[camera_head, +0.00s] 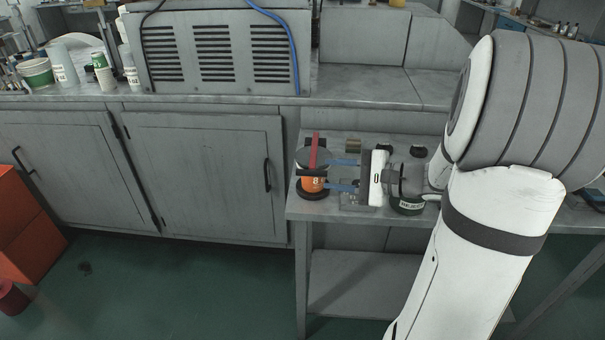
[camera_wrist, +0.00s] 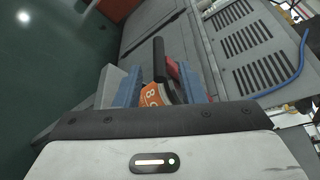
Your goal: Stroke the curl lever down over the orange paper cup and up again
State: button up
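The orange paper cup (camera_head: 313,184) sits on a round black base (camera_head: 312,194) near the left end of the low bench, under a grey disc. The red curl lever (camera_head: 315,147) stands up above it, and a black bar (camera_head: 310,172) crosses in front of the cup. My gripper (camera_head: 333,174) points left at the cup, its two blue fingers apart. In the wrist view, the black bar (camera_wrist: 158,60) shows between the open fingers (camera_wrist: 160,82). The orange cup (camera_wrist: 153,96) and part of the red lever (camera_wrist: 172,68) lie behind it. I see no finger clearly pressing on the bar.
A dark tin (camera_head: 408,205) with a label stands under my wrist. A brass-coloured block (camera_head: 353,145) and small black items (camera_head: 418,151) sit farther back on the bench (camera_head: 300,212). A grey cabinet (camera_head: 200,175) stands at left.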

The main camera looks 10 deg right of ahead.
aim_at(318, 173)
jog(key=x, duration=0.7)
jog(key=shift+a, duration=0.1)
jog(key=shift+c, duration=0.3)
